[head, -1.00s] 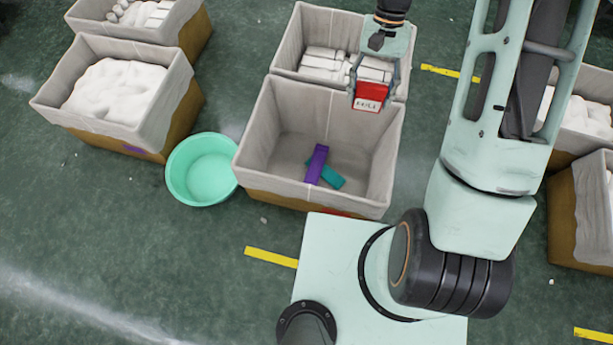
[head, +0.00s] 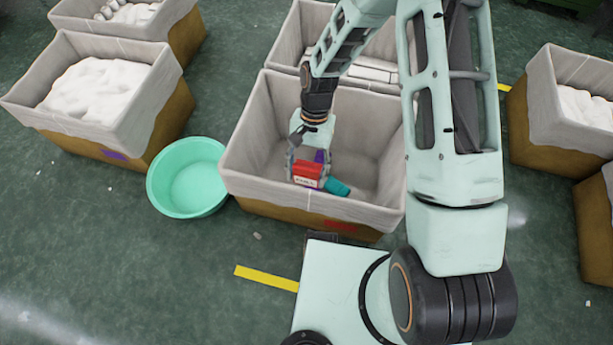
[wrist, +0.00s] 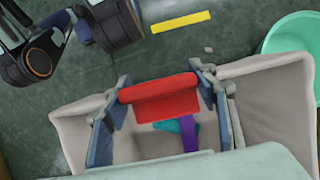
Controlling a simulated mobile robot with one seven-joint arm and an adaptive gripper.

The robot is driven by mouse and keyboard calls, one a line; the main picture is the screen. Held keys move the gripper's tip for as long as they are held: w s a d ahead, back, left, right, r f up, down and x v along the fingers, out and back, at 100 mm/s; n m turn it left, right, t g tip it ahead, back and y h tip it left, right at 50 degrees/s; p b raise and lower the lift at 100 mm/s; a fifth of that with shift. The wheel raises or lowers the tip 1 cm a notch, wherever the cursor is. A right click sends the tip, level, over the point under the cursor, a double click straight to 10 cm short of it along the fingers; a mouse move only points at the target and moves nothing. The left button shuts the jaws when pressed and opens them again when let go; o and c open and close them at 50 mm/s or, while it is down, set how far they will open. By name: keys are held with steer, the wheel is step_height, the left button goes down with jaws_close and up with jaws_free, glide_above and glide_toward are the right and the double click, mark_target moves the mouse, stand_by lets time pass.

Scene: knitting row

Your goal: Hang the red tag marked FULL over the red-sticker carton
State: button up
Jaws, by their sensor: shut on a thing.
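The red tag (head: 308,170), with a white lettered panel, is pinched between the fingers of my gripper (head: 307,177). The lettering is too small to read surely now. In the head view, the tag appears over the opening of the red-sticker carton (head: 262,130), behind its front rim. The red sticker (head: 340,226) is on that carton's brown front. In the wrist view, the tag (wrist: 165,98) spans the gap between both fingers, with a rounded upper edge, against the carton's rim. I cannot tell whether it touches the rim.
A purple strip (wrist: 191,132) and a teal strip (head: 337,187) lie in the carton. A green basin (head: 190,178) stands left of it. A purple-sticker carton (head: 70,128) with white filling is further left. Other lined cartons stand behind and right.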

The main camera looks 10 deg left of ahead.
mark_target(307, 194)
steer(key=shift+f+b, duration=5.05)
steer(key=shift+f, duration=2.2)
steer(key=o, duration=1.2)
steer(key=shift+w, duration=0.1)
steer(key=v, duration=1.2)
